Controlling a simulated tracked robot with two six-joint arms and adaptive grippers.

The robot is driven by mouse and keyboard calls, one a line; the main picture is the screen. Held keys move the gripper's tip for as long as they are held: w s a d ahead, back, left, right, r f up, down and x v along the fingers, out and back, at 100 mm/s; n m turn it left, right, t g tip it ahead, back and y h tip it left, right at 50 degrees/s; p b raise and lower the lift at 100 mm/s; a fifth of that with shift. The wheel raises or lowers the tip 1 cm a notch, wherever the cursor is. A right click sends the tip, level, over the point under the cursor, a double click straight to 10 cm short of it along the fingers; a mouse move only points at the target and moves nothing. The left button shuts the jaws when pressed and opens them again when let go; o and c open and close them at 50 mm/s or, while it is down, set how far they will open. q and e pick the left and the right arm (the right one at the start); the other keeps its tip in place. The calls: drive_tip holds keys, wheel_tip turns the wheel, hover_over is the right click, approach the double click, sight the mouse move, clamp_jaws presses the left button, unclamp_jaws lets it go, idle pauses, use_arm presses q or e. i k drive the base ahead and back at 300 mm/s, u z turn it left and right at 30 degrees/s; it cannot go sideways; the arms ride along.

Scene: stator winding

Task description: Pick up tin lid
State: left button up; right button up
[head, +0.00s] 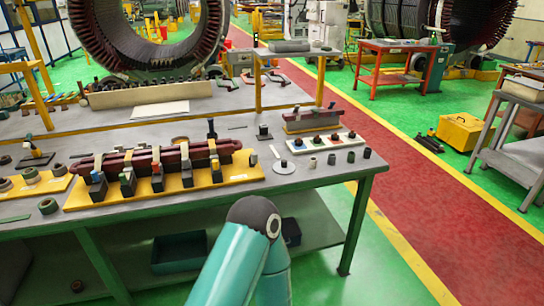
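A flat, round, light-grey disc (284,168), which looks like the tin lid, lies on the workbench (345,187) near its right front part. A short thin piece lies by its upper left edge; I cannot tell whether the two touch. One of my arms, teal with a dark joint, rises from the bottom middle in front of the bench. Neither of my grippers can be seen, and nothing is seen touching the disc.
Left of the disc, a yellow board (232,172) carries dark red bars and several black blocks. Right of it stand several small cylinders (331,159), with a white strip of dark knobs (325,142) behind. A blue bin (180,252) sits on the lower shelf.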

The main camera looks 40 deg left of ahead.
sight(283, 168)
drive_tip(key=u, duration=0.45)
drive_tip(key=i, duration=1.1)
drive_tip(key=u, duration=1.1)
drive_tip(key=i, duration=0.4)
drive_tip(key=u, duration=0.25)
drive_tip(key=k, duration=0.9)
drive_tip(key=u, duration=0.15)
drive_tip(key=i, duration=1.15)
